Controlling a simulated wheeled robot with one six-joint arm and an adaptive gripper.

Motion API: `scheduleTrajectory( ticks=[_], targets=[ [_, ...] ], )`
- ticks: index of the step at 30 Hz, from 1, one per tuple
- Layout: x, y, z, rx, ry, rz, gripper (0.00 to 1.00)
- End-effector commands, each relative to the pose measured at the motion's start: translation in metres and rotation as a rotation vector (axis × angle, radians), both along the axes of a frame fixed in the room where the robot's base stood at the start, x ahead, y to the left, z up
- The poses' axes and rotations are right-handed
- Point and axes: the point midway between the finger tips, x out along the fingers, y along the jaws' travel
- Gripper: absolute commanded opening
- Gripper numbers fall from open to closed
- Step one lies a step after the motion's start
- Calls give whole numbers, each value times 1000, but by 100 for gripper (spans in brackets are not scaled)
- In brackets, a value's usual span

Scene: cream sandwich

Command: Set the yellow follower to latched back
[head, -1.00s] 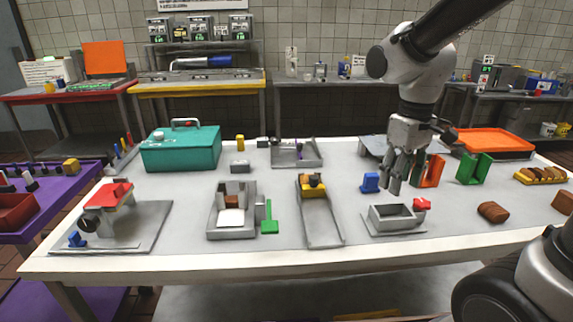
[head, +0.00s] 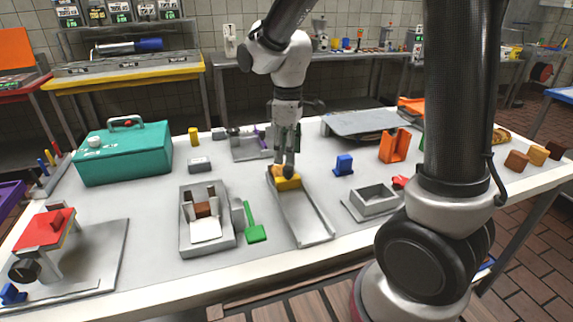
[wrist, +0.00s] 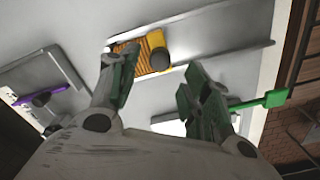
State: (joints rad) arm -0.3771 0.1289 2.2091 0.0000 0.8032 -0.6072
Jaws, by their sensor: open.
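The yellow follower (head: 289,185) sits at the far end of a long grey channel tray (head: 312,227). In the wrist view the yellow follower (wrist: 128,46) shows an orange-brown ribbed part and a dark round knob, beyond my fingertips. My gripper (head: 287,168) points down over the follower in the head view and partly covers it. In the wrist view my gripper (wrist: 160,72) has its two fingers spread apart with nothing between them. I cannot tell whether a finger touches the follower.
A grey tray with brown and white pieces (head: 224,240) and a green paddle (head: 256,234) are left of the channel. A blue block (head: 344,165), an orange bracket (head: 394,146) and an open grey box (head: 375,201) are to the right. A teal box (head: 118,155) stands at left.

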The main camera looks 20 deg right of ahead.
Motion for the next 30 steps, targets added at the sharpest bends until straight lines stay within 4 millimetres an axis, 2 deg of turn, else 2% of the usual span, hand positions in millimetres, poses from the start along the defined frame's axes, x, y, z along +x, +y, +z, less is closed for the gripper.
scheduleTrajectory(
  ticks=[3,7,12,18,20,26,27,30],
  targets=[
    [-1,0,-22,-2,5,-1,48],
    [-1,0,-38,-1,3,-1,48],
    [0,0,-47,0,1,-2,48],
    [0,0,-47,0,0,-2,48],
    [0,0,-47,0,0,-2,40],
    [0,0,-47,0,0,-2,4],
    [0,0,-47,0,0,-2,0],
    [0,0,-47,0,0,-2,0]
  ],
)
